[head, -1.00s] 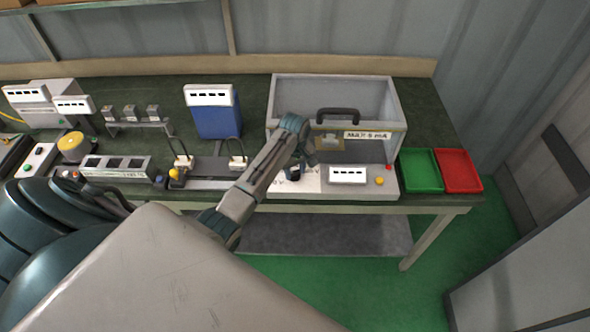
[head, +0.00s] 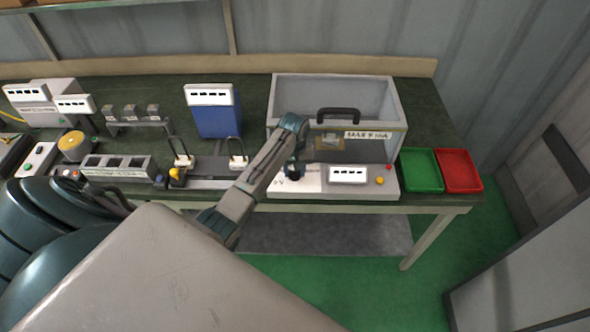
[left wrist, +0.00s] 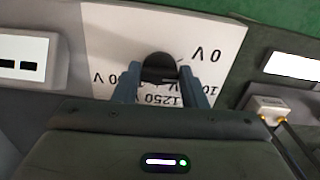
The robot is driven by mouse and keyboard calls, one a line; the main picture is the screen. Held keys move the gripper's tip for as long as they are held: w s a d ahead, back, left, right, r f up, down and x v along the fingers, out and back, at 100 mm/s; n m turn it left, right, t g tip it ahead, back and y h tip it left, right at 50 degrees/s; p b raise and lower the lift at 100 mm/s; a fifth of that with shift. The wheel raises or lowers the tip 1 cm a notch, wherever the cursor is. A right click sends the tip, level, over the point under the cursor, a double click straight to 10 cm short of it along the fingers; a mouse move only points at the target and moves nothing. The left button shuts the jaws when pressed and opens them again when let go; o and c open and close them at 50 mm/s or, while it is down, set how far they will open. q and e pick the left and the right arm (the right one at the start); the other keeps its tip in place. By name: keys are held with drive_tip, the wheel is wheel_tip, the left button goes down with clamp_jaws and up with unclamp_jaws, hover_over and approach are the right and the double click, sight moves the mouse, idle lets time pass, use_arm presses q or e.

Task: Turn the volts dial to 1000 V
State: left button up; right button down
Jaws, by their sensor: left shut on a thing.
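The volts dial (left wrist: 159,68) is a black knob on a white panel printed with volt marks, seen in the left wrist view. "0 V" and "1250 V" can be read around it; other marks are partly covered by the fingers. My left gripper (left wrist: 160,80) is shut on the dial, one finger on each side. In the head view the dial (head: 294,175) shows small and dark at the left of the tester's front panel (head: 315,187), under my left gripper. The dial's exact pointing direction is hard to tell. My right gripper is not in view.
A grey box with a black handle (head: 338,113) stands behind the panel. A white display (head: 348,175), a yellow button (head: 380,181) and a red light are to the right. Green (head: 420,170) and red (head: 458,170) trays sit at the right bench end.

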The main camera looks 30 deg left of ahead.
sight(294, 172)
use_arm(q)
drive_tip(key=m, duration=0.6)
drive_tip(key=shift+a+r, duration=0.1)
drive_tip(key=shift+a, duration=0.05)
drive_tip(key=shift+m, duration=0.3)
drive_tip(key=o, duration=1)
drive_tip(key=shift+r, duration=0.4)
wheel_tip(294, 172, up, 10)
drive_tip(key=b, duration=0.3)
